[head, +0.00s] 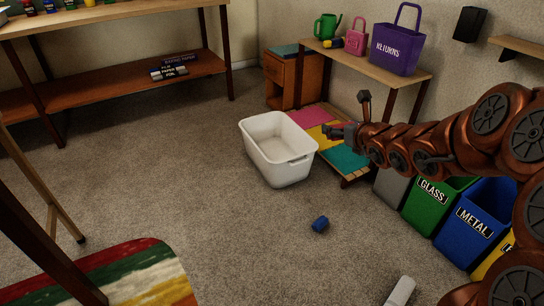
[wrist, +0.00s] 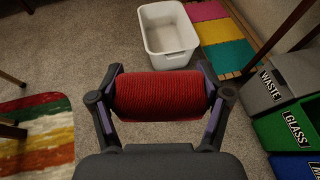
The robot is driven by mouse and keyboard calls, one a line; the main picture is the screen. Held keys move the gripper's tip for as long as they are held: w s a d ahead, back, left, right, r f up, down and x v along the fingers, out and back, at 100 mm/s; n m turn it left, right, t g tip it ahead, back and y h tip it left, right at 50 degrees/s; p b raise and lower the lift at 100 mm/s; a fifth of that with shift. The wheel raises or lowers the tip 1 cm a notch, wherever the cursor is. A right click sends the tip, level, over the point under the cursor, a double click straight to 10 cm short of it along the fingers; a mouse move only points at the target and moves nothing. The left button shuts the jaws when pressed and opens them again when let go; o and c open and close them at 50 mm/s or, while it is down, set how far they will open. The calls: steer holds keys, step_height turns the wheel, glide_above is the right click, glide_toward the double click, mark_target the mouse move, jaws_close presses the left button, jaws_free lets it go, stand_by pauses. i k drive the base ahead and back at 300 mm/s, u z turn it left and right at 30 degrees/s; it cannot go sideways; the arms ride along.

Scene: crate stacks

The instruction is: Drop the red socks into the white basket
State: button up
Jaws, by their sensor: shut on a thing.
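The red socks (wrist: 162,97) are a ribbed red roll held between the two fingers of my gripper (wrist: 160,98) in the wrist view. My gripper is shut on them, one finger at each end of the roll. The white basket (wrist: 168,54) stands on the carpet beyond the socks in the wrist view, and its visible inside looks empty. In the head view the basket (head: 293,172) is near the middle, left of my arm. My gripper (head: 335,130) shows small there, above and to the right of the basket, and I cannot make out the socks in that view.
A low bench with pink, yellow and teal panels (head: 345,159) stands right of the basket. Green (head: 427,205) and blue (head: 472,222) bins stand at the right. A small blue block (head: 320,224) lies on the carpet. A striped rug (head: 135,272) lies at lower left.

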mark_target(279, 159)
steer(key=u, duration=0.7)
steer(key=i, duration=0.8)
steer(key=u, duration=0.7)
steer(key=i, duration=1.3)
steer(key=z, duration=0.85)
steer(key=i, duration=0.7)
steer(key=z, duration=0.6)
